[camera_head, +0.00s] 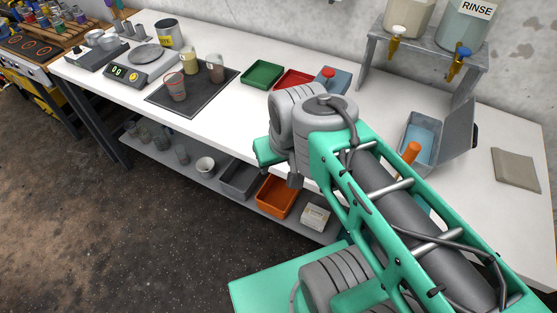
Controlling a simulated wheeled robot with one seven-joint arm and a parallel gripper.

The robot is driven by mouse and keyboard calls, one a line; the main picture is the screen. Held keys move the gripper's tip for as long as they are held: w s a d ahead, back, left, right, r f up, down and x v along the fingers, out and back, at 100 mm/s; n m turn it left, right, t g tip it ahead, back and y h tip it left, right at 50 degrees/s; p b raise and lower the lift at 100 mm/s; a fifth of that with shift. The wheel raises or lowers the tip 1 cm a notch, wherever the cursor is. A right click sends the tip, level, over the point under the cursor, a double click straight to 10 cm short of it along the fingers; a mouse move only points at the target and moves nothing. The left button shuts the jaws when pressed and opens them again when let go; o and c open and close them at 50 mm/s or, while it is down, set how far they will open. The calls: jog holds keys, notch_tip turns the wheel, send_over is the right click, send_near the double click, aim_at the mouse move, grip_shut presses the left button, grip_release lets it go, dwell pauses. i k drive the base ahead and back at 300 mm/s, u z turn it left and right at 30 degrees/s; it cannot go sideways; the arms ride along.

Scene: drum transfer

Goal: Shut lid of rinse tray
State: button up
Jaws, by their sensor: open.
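The rinse tray (405,133) is a grey box with blue inside, on the right part of the white bench. Its grey lid (461,133) stands open, tilted up on the tray's right side. An orange cylindrical piece (411,152) shows at the tray's near edge; I cannot tell whether it touches the tray. My green and grey arm crosses in front and hides the near part of the tray area. My gripper cannot be made out in this view.
A metal stand (372,49) with tapped containers, one labelled RINSE (474,18), is behind the tray. A grey-beige mat (516,169) lies to the right. Green (262,75) and red (292,80) trays and a dark mat (212,103) with beakers are left.

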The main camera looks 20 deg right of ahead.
aim_at(461, 132)
jog(key=u, duration=1.5)
jog(key=k, duration=2.3)
jog(key=z, duration=1.75)
jog(key=i, duration=0.3)
jog(key=u, duration=0.15)
